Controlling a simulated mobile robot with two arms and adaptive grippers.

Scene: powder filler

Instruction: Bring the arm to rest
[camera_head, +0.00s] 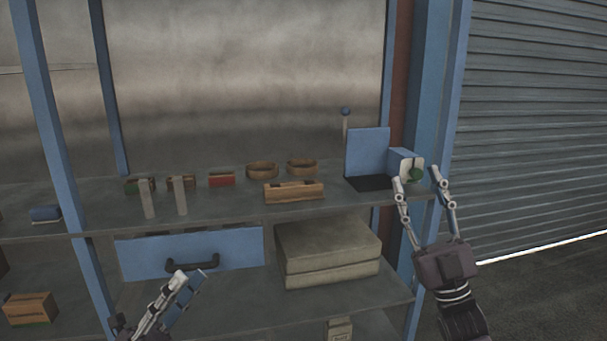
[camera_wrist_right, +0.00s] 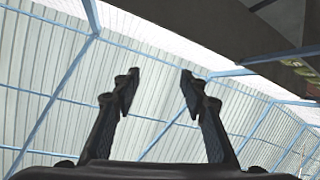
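My right gripper (camera_head: 418,180) is raised at the right end of the shelf, fingers pointing up and spread apart. My left gripper (camera_head: 188,280) is low at the bottom, in front of the blue drawer (camera_head: 140,258). Its fingers look close together, seen from the side, so its opening is unclear.
The upper shelf (camera_head: 235,207) holds small boxes, two round wooden bowls (camera_head: 262,171) and a wooden block (camera_head: 294,192). A large beige box (camera_head: 328,250) sits below, beside the drawer. A blue post (camera_head: 428,90) stands behind my right gripper. Open floor (camera_head: 540,290) lies to the right.

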